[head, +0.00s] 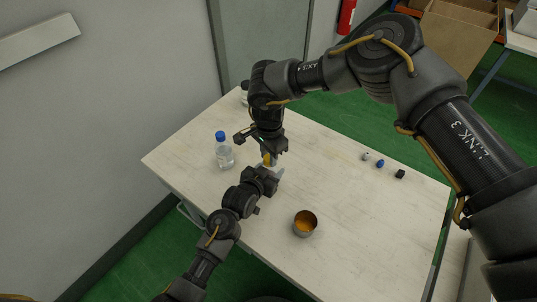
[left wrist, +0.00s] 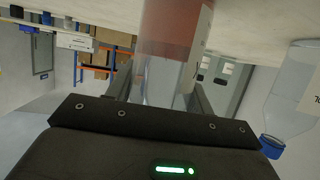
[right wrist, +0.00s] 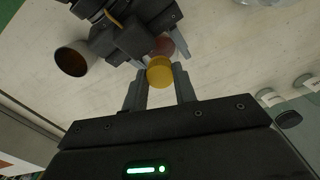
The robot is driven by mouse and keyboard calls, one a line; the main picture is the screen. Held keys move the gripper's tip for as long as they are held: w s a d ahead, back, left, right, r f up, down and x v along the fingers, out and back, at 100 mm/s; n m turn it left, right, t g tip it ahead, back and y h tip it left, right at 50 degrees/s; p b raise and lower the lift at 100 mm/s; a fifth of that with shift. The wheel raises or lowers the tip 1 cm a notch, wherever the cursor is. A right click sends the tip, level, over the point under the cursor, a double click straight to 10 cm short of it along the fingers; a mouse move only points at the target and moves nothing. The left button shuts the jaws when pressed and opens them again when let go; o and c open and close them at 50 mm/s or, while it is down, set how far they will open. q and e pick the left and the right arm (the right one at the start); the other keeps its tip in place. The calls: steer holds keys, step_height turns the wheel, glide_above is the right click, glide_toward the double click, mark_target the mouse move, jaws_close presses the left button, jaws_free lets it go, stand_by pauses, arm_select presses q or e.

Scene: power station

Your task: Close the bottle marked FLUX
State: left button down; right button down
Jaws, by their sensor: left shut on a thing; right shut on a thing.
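A clear bottle with reddish-brown contents and a pale label (left wrist: 175,40) is between the fingers of my left gripper (left wrist: 165,95), which is shut on it. The label's text cannot be read. In the head view my left gripper (head: 270,174) is at the middle of the table's left part. My right gripper (head: 268,151) comes down from above it, shut on a yellow cap (right wrist: 159,72). The cap also shows in the head view (head: 267,159). It lines up with the bottle's top (right wrist: 164,46); whether it touches or is threaded on is hidden.
A clear bottle with a blue cap (head: 223,152) stands left of the grippers. A metal cup (head: 305,223) with orange inside stands to the right, near the front. Small white (head: 365,156), blue (head: 380,163) and black (head: 400,174) caps lie at right. Bottles (right wrist: 268,97) stand at the back.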

steer(key=m, duration=0.3)
steer(key=shift+m, duration=0.3)
steer(key=c, duration=1.1)
jaws_free()
steer(key=shift+r, duration=2.25)
steer(key=shift+c, duration=0.4)
step_height(320, 180, up, 2)
steer(key=n, duration=0.3)
steer(key=shift+w+n, duration=0.1)
steer(key=shift+n, duration=0.3)
steer(key=n, duration=0.1)
steer(key=r+n, duration=0.1)
steer(key=shift+r+n, duration=0.25)
steer(key=shift+n, duration=0.15)
